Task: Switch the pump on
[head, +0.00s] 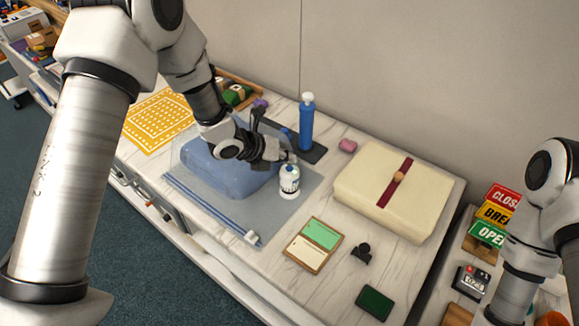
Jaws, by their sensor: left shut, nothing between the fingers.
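A small white cylinder with a dark blue mark and a blue top (289,182), which looks like the pump, stands upright on the right part of a clear bag (305,203). A folded blue cloth bundle (215,170) lies inside the bag. My left gripper (288,158) is shut and empty, its fingertips just above and behind the white cylinder's top. I cannot tell whether they touch it. The switch is too small to make out. My right arm shows at the right edge, but its gripper is out of view.
A tall blue bottle-like cylinder (307,121) stands behind my left gripper. A cream box with a red band (393,188), a pink block (347,146), a green-and-cream tray (314,245) and a black knob (361,252) are to the right.

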